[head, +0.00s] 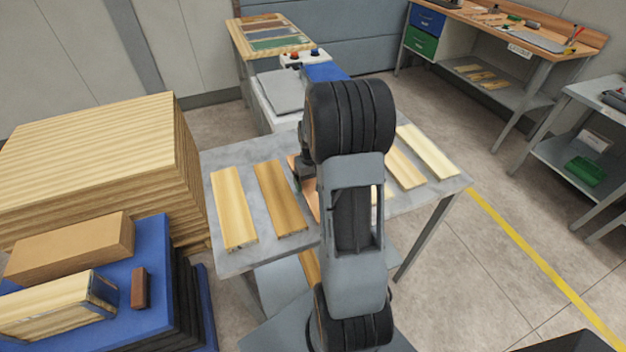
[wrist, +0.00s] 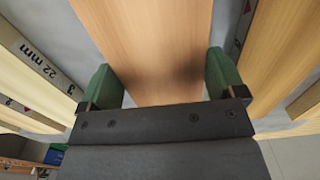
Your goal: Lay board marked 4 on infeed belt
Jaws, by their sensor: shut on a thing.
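My gripper (wrist: 162,82) has its two green fingers on either side of a plain reddish-tan board (wrist: 150,35) and is shut on it. The board's mark does not show. A paler board (wrist: 30,65) to its left in the wrist view bears a label with "22 mm" and a 3. In the head view my gripper (head: 307,178) is low over the grey table (head: 225,263), mostly behind my arm. A sliver of the held board (head: 312,203) shows there; I cannot tell whether it touches the table. A blue belt-like surface (head: 325,71) shows at the machine behind; my arm hides part of that area.
Other boards lie left (head: 234,208) and right (head: 428,150) on the table, close beside the held one. A white machine (head: 280,92) stands behind the table. A tall wood stack (head: 90,155) is at left. Open floor lies at right.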

